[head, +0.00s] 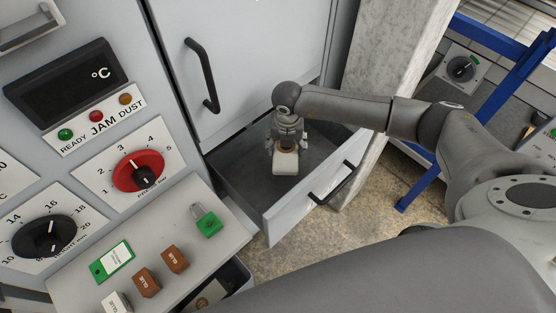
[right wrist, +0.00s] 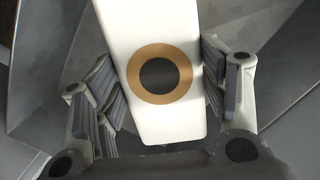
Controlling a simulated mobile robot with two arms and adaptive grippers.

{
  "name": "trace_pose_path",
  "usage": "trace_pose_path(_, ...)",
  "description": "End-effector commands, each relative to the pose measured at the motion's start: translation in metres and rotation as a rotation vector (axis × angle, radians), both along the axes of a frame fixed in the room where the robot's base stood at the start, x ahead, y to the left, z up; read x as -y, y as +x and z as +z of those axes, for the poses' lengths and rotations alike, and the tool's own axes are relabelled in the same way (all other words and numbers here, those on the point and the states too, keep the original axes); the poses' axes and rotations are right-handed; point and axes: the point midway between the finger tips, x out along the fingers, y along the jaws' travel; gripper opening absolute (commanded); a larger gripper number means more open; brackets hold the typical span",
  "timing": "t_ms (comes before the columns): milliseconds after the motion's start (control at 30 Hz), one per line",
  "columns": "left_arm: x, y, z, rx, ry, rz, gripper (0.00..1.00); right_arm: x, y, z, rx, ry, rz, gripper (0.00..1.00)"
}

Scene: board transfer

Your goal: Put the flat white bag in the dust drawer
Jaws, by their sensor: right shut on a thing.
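The flat white bag (head: 285,167) is within the outline of the open dust drawer (head: 305,207) in the head view. I cannot tell whether it touches the drawer floor. My right gripper (head: 287,143) points down into the drawer and is shut on the bag. In the right wrist view the bag (right wrist: 165,105) is a long white piece with a tan ring around a dark disc, between the fingers of the right gripper (right wrist: 160,90). My left gripper is not in view.
The drawer front has a black handle (head: 332,183). A grey cabinet door (head: 240,50) is above the drawer. A ledge (head: 185,225) at left holds a green padlock (head: 207,222), brown blocks and a green-white card. A concrete pillar (head: 390,70) and blue frame (head: 420,180) stand at right.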

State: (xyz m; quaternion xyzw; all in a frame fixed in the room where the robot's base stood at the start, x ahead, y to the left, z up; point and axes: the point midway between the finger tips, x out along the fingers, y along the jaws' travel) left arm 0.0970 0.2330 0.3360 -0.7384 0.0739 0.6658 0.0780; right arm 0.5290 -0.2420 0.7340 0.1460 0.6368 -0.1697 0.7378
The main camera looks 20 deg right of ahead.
Motion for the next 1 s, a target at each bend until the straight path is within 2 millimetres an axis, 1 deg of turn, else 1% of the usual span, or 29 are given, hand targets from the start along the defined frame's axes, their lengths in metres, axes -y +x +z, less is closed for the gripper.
trace_pose_path(33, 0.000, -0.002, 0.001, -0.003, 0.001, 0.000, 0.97, 0.000, -0.002, -0.010, -0.004, -0.001, 0.003, 0.43)
trace_pose_path(100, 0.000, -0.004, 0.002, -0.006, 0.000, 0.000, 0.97, -0.001, -0.002, -0.024, -0.005, -0.001, 0.004, 0.43)
trace_pose_path(200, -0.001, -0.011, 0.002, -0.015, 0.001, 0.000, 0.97, -0.001, -0.001, -0.041, -0.003, 0.000, 0.002, 0.43)
trace_pose_path(367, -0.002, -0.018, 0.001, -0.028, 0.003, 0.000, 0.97, -0.001, -0.001, -0.056, -0.001, 0.000, 0.002, 0.43)
trace_pose_path(600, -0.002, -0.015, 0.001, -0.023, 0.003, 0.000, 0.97, -0.001, -0.001, -0.087, -0.002, 0.000, 0.002, 0.43)
trace_pose_path(700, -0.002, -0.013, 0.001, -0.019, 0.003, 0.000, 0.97, -0.001, -0.001, -0.092, 0.000, 0.000, 0.003, 0.43)
trace_pose_path(1000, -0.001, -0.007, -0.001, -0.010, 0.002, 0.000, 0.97, -0.001, -0.001, -0.095, 0.000, 0.000, 0.002, 0.43)
